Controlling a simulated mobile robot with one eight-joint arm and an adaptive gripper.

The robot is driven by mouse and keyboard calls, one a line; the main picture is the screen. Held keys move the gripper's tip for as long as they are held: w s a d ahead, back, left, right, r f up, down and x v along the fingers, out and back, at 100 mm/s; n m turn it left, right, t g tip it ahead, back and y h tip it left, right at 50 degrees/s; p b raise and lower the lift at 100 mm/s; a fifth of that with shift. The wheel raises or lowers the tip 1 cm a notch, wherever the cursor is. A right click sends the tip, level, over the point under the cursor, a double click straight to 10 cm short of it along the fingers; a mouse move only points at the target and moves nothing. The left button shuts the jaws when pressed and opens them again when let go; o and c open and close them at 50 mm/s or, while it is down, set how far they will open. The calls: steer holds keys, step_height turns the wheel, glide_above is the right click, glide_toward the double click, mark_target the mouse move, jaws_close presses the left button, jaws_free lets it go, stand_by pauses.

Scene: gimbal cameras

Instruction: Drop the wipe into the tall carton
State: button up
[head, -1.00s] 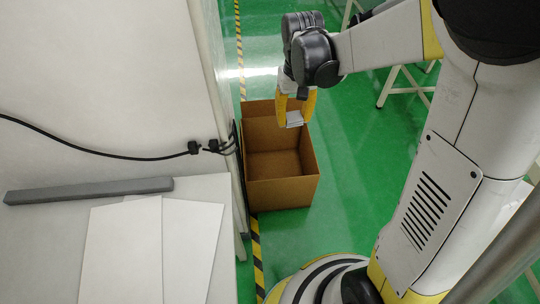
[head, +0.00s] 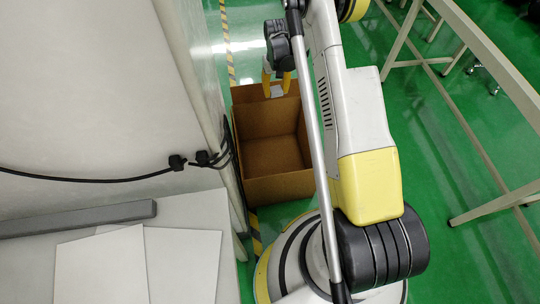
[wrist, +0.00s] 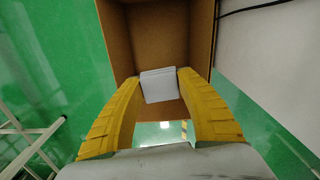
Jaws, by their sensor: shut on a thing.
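The tall carton (head: 272,186) is an open brown box on the green floor, beside the white bench. The wipe (wrist: 158,85) is a small, pale, folded piece held between the yellow fingers in the wrist view. My gripper (head: 277,90) is shut on the wipe over the carton's far part, near its far wall, in the head view. The wrist view shows the carton's brown inside (wrist: 160,40) beyond the wipe. The wipe's height above the rim is hard to tell.
The white bench (head: 190,240) with white sheets (head: 103,268), a grey bar (head: 78,219) and a black cable (head: 90,179) stands at left, close to the carton. A table frame (head: 470,120) stands at right.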

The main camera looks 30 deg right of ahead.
step_height(320, 180, down, 11)
steer(key=d+b, duration=0.2)
steer(key=b, duration=0.1)
steer(key=shift+w+d, duration=0.2)
steer(key=shift+d, duration=0.05)
steer(key=o, duration=1.2)
steer(key=shift+o, duration=0.2)
step_height(320, 180, up, 12)
